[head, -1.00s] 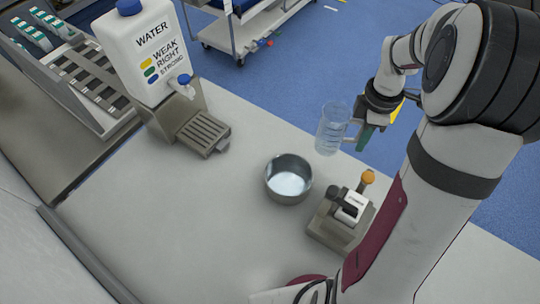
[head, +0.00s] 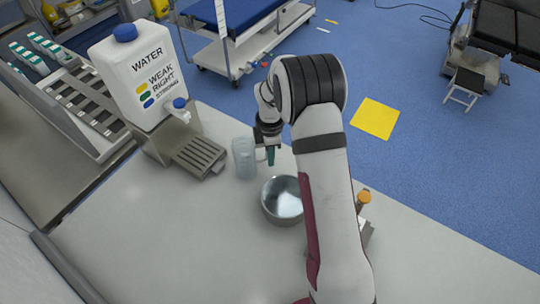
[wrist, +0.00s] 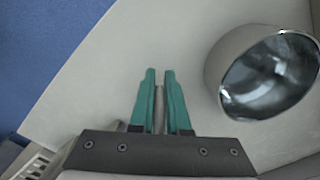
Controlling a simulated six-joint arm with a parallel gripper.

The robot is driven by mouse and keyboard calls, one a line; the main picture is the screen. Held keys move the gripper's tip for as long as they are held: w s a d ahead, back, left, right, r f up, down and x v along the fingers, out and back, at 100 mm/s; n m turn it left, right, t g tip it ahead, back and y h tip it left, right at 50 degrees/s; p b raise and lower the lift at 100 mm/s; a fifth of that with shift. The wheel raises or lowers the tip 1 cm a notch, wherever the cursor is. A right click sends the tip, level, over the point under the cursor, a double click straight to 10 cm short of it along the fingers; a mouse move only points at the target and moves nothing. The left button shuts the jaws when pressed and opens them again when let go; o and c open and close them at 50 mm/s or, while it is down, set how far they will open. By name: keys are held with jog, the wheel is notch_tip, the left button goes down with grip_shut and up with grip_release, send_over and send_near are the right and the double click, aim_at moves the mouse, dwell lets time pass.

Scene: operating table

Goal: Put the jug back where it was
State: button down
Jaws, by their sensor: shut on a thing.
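The clear jug (head: 243,158) is upright in the head view, between the water container's drip tray and the metal bowl, near the table's far edge. My gripper (head: 270,155) is at its right side, with green fingers shut on its handle. In the wrist view the fingers (wrist: 160,100) have a thin grey strip between them, which looks like the handle; the jug's body is not clear there. I cannot tell whether the jug's base touches the table.
A metal bowl (head: 268,207) stands just front-right of the jug; it also shows in the wrist view (wrist: 214,72). A white water container (head: 128,70) with a tap stands at left above a slotted drip tray (head: 200,156). My arm partly hides a small orange-knobbed device (head: 364,197). The front-left table is clear.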

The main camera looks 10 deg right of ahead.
jog(key=shift+f, duration=0.2)
jog(key=shift+f, duration=0.1)
jog(key=c, duration=0.9)
grip_release()
notch_tip(320, 180, up, 12)
jog(key=s+a+r+m, duration=0.1)
jog(key=s+r+m, duration=0.7)
jog(key=s, duration=0.3)
jog(key=s+a+m+y, duration=0.1)
jog(key=s+a+m, duration=0.2)
jog(key=s+m, duration=1.2)
jog(key=s, duration=0.6)
jog(key=shift+f+m+y, duration=0.2)
jog(key=shift+m+y, duration=0.1)
jog(key=shift+y, duration=0.1)
